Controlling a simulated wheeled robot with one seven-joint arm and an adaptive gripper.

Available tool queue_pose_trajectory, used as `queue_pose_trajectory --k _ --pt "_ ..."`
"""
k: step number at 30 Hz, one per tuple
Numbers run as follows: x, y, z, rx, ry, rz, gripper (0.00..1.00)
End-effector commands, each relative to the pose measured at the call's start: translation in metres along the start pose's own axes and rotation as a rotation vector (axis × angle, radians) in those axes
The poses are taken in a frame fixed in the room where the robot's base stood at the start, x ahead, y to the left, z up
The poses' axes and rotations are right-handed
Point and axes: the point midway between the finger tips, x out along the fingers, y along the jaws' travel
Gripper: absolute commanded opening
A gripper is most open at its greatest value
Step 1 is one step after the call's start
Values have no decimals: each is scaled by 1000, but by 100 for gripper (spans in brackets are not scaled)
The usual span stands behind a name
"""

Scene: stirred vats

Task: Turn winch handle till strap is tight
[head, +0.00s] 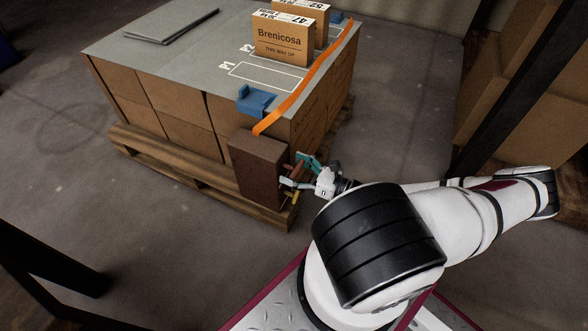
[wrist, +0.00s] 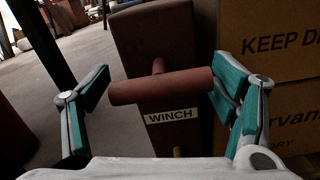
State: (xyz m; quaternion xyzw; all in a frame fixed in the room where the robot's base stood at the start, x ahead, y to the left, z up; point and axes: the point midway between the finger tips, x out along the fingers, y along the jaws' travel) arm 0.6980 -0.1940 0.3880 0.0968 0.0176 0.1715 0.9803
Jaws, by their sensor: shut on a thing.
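The winch (head: 255,168) is a brown box at the near corner of the pallet load; its body (wrist: 152,38) with a WINCH label (wrist: 170,115) also shows in the wrist view. Its reddish T-shaped handle (wrist: 160,86) lies crosswise between my fingers. My gripper (head: 298,173) is at the winch's right side, shut on the handle; in the wrist view a teal-padded finger stands at each end of the bar. The orange strap (head: 307,78) runs from the winch top over the load to its far edge. How tight it is, I cannot tell.
The load of cartons (head: 165,91) sits on a wooden pallet (head: 190,172) under a grey top sheet (head: 180,58). A blue corner piece (head: 256,99) is near the strap. Two Brenicosa boxes (head: 284,42) stand on top. Dark posts (head: 505,85) rise at the right.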

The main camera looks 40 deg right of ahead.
Motion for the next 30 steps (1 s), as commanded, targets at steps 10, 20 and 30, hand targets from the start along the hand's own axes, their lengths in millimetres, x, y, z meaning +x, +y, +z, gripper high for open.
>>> queue_pose_trajectory --k 10,20,30 --pt "2 4 2 100 2 8 51" --pt "2 4 3 374 4 9 51" --pt "2 4 2 699 3 9 51"
